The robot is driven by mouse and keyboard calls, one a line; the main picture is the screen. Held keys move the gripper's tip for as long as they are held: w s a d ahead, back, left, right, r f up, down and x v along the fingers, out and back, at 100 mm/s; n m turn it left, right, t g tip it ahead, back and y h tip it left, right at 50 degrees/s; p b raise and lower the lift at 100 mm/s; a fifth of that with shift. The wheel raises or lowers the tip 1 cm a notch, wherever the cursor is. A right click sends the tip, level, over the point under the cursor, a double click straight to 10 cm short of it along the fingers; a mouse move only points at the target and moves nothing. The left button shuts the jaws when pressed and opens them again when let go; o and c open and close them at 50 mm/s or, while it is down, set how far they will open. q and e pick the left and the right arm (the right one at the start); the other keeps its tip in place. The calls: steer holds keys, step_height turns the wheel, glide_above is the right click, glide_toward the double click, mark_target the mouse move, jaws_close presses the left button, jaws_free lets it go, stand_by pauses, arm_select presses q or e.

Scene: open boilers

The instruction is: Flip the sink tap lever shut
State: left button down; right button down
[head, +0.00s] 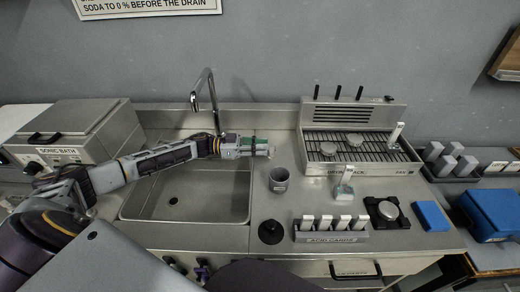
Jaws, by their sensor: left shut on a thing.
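The sink tap (209,88) is a tall metal gooseneck behind the steel sink (160,208), with its spout bent over to the left. I cannot make out its lever; my left arm crosses in front of the tap's lower part. Small dark and purple knobs (202,271) show on the counter front below the sink. My left gripper (268,150) is over the counter just right of the sink, right of the tap and apart from its spout. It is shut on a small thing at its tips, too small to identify. My right gripper is not in view.
A grey cup (279,180) stands below my left gripper, with a black round item (270,232) nearer. An acid carrier rack (331,236) and a drying rack (359,150) stand to the right. A sonic bath (75,137) is at left. The sink basin is empty.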

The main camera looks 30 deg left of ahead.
arm_select(q)
steer(key=c, duration=1.4)
jaws_free()
steer(key=shift+o, duration=0.2)
steer(key=shift+r, duration=5.05)
steer(key=shift+f, duration=0.1)
